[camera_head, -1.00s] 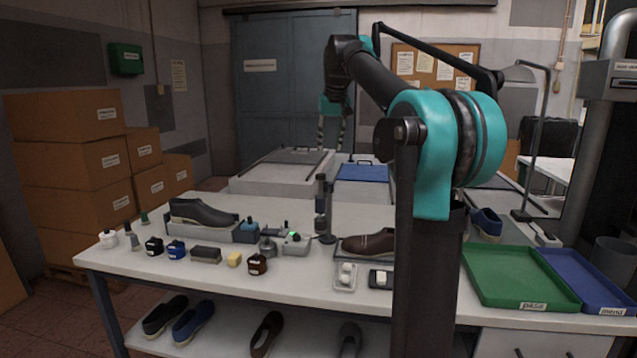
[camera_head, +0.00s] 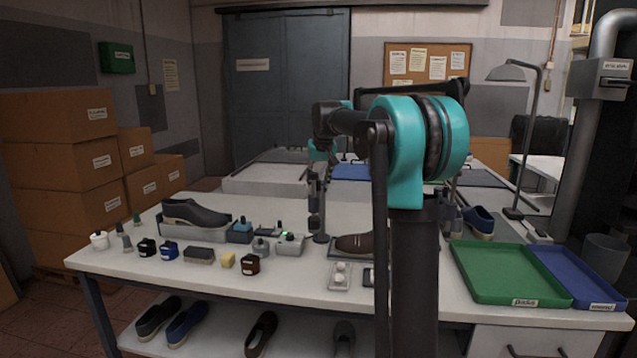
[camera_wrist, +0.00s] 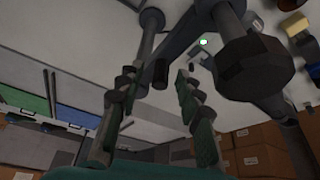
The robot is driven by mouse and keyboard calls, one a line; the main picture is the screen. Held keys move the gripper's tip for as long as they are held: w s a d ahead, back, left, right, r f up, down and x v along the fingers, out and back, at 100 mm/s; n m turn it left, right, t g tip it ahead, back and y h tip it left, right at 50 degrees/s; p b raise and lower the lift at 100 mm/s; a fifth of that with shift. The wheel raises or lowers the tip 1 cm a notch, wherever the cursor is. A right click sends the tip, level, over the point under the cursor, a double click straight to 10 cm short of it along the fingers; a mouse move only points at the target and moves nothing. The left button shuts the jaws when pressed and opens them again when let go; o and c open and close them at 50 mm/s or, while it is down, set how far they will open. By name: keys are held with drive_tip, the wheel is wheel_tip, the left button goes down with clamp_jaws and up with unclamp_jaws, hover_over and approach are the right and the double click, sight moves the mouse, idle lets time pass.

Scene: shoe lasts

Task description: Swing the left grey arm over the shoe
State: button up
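A brown shoe (camera_head: 356,243) sits on a low stand in the middle of the table, partly hidden behind my arm. A dark upright post (camera_head: 319,222) stands at its left; it carries dark grey parts, and I cannot tell clearly which is the left grey arm. A dark grey shoe (camera_head: 194,212) rests on a grey block at the left. My gripper (camera_head: 317,180) is above the post in the head view, its fingers hard to tell from it. In the wrist view my gripper (camera_wrist: 157,100) has its fingers apart, with a dark cylindrical end (camera_wrist: 160,73) showing beyond and between them.
A small device with a green light (camera_head: 290,243) stands left of the post. Several bottles, a brush (camera_head: 199,255) and a yellow block (camera_head: 228,260) line the front left. A green tray (camera_head: 500,272) and a blue tray (camera_head: 575,275) lie at the right.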

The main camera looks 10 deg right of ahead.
drive_tip(key=shift+f, duration=0.1)
clamp_jaws()
drive_tip(key=shift+d, duration=0.15)
idle(0.5)
drive_tip(key=d+n, duration=0.1)
drive_tip(key=n+y, duration=0.1)
drive_tip(key=n, duration=0.1)
drive_tip(key=shift+s+d, duration=0.1)
drive_tip(key=shift+d, duration=0.3)
drive_tip(key=w+d+n+g+y, duration=0.2)
drive_tip(key=d+n, duration=0.3)
drive_tip(key=n, duration=0.5)
drive_tip(key=shift+w+d+g+y, duration=0.2)
drive_tip(key=shift+d+g+y, duration=0.1)
drive_tip(key=shift+d+g, duration=0.15)
